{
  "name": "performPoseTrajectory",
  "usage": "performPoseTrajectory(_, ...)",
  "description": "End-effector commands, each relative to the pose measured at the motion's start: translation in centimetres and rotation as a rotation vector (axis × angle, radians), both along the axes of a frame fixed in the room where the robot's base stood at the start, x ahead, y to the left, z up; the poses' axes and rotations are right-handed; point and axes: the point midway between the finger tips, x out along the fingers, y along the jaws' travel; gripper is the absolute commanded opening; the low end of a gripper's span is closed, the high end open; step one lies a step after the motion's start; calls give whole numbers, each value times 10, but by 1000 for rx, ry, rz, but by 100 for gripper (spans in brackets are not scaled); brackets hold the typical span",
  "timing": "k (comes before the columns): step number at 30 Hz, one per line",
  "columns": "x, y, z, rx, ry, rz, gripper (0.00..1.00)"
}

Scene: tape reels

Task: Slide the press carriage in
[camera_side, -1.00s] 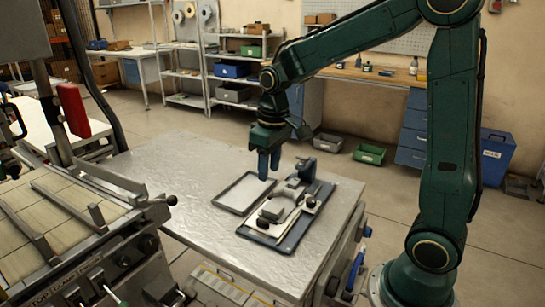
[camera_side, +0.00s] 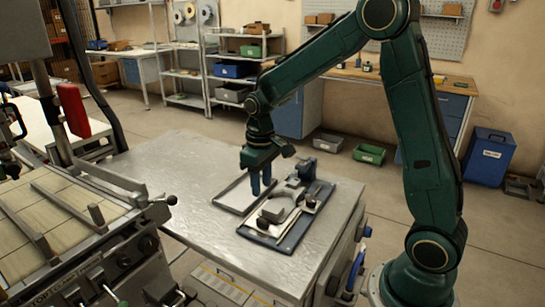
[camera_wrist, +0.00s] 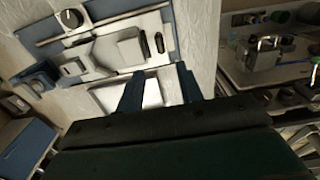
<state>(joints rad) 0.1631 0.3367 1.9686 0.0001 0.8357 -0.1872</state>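A small press fixture on a dark blue base plate (camera_side: 265,239) lies on the metal-topped table. The fixture also shows at the upper left of the wrist view (camera_wrist: 100,48). My gripper (camera_side: 261,190) points down above the shallow tray, just left of the fixture. In the wrist view its two blue fingers (camera_wrist: 160,86) are spread with nothing between them. They seem apart from the carriage.
A shallow dark-rimmed tray (camera_side: 226,207) lies left of the fixture. A machine with slatted bed and rails (camera_side: 68,217) stands at the left. The table top (camera_side: 165,170) is bare on its left side. Bins stand on the floor behind.

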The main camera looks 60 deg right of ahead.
Motion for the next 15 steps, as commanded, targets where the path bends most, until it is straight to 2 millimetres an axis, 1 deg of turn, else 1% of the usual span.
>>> performPoseTrajectory(15, -1, 0, -77, 1, 5, 1, 36)
